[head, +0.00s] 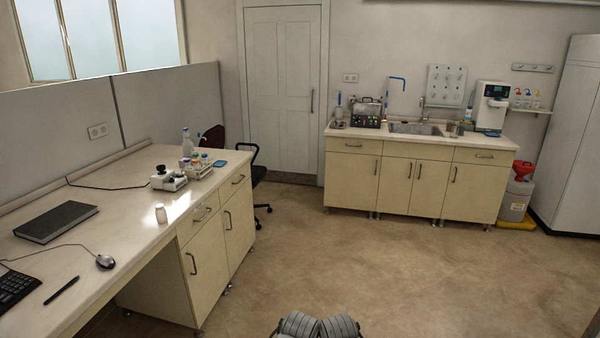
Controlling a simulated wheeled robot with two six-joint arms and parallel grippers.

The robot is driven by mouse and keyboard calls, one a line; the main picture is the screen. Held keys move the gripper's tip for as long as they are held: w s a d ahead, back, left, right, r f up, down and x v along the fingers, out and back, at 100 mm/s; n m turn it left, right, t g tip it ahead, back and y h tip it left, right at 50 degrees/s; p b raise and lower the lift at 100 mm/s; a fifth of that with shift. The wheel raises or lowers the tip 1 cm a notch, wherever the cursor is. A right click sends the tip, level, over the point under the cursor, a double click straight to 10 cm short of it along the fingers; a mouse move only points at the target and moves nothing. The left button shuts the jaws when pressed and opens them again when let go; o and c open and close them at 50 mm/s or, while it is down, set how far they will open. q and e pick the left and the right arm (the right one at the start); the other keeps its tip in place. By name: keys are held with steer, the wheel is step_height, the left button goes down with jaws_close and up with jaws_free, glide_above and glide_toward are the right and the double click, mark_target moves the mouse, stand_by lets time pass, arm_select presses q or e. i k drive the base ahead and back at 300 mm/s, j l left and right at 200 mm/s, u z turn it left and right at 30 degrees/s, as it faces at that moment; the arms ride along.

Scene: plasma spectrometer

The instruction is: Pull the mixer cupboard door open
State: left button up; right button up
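A small white device with black knobs, which looks like the mixer (168,180), stands on the left bench. Below it is a cream cupboard with a drawer (197,221) and a shut door (196,276) with a dark vertical handle (192,264). No label shows which door is the mixer cupboard's. Two grey rounded parts of my own arms show at the bottom edge. Neither gripper can be made out, and nothing of mine touches the cupboard.
The floor (330,260) is clear in front of the cupboards. A dark office chair (258,175) stands past the bench's far end. A sink counter (415,138) with shut cupboards is at the back right, beside a grey waste container (516,200) on a yellow tray.

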mark_target(238, 212)
steer(key=i, duration=3.35)
steer(key=i+u, duration=0.1)
steer(key=u, duration=0.35)
